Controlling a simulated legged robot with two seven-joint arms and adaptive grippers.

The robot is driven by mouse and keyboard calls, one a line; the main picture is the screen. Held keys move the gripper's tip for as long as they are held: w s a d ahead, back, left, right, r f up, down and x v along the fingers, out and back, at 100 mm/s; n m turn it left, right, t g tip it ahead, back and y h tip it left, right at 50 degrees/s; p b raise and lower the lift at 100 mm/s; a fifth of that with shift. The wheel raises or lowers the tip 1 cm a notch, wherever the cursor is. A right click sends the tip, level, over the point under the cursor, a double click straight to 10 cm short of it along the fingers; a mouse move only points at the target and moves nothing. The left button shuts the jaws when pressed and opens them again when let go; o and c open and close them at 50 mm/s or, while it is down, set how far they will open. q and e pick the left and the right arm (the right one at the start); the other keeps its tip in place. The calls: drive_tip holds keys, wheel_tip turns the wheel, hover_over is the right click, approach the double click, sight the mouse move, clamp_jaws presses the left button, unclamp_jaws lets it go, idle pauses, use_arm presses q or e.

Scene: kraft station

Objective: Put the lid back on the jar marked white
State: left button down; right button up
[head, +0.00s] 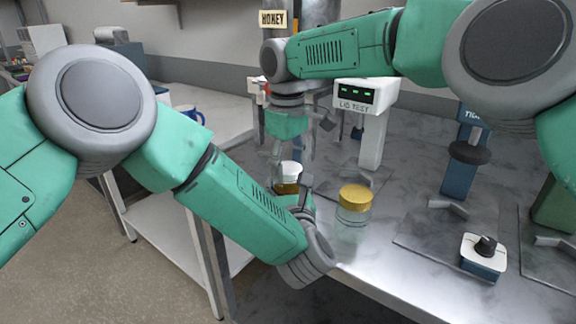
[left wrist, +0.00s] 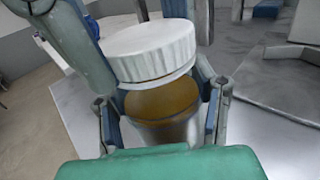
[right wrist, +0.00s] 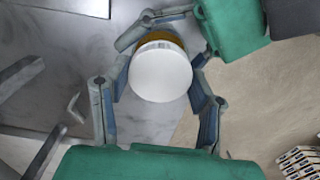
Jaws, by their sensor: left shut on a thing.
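The jar (left wrist: 165,128), with an amber top and clear grey sides, stands between the fingers of my left gripper (left wrist: 160,125), which is shut on it. The white ribbed lid (left wrist: 150,50) is just above the jar, slightly tilted, with the amber top showing below it. My right gripper (right wrist: 160,85) comes from above, its fingers at both sides of the lid, which also shows in the head view (head: 291,169). An amber edge of the jar shows past the lid in the right wrist view (right wrist: 155,37). Any marking on the jar is hidden.
A second jar with a yellow lid (head: 355,197) stands close to the right of my left gripper. A lid test stand (head: 372,130) is behind. A blue stand (head: 462,165) and a knob box (head: 484,257) are at the right. The table's front edge is near.

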drive_tip(key=m, duration=0.2)
drive_tip(key=shift+m, duration=0.3)
drive_tip(key=o, duration=1.4)
drive_tip(key=shift+r, duration=0.1)
drive_tip(key=r, duration=0.9)
drive_tip(key=shift+w+a, duration=0.1)
drive_tip(key=shift+w, duration=0.1)
drive_tip(key=shift+r, duration=1.4)
